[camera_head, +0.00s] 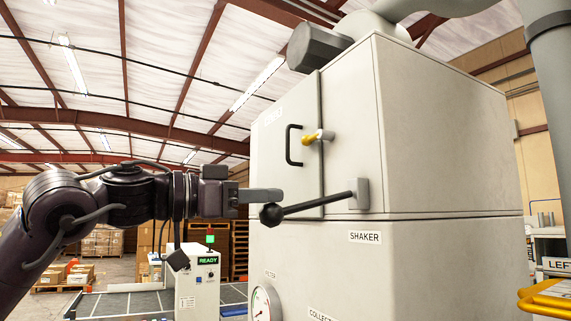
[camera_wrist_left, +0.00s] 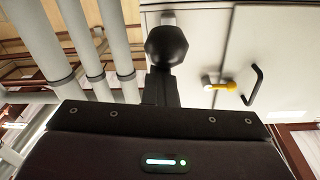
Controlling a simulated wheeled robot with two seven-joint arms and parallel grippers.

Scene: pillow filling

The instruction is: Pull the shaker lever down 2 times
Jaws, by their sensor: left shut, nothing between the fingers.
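The shaker lever (camera_head: 312,204) is a black bar with a round knob at its left end, mounted on the large grey shaker cabinet (camera_head: 442,150). It slopes slightly down to the left from its bracket. My left gripper (camera_head: 278,195) is shut and empty, with its fingertips just above the lever's knob; I cannot tell whether they touch. In the left wrist view the black knob (camera_wrist_left: 166,46) shows straight ahead of the gripper, which hides part of the lever. My right gripper is not in view.
A black door handle (camera_head: 290,145) and a yellow latch (camera_head: 318,136) sit on the cabinet door above the lever. A pressure gauge (camera_head: 262,303) is below. A machine with a green READY display (camera_head: 207,261) stands to the left behind. Yellow bars (camera_head: 545,298) are at lower right.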

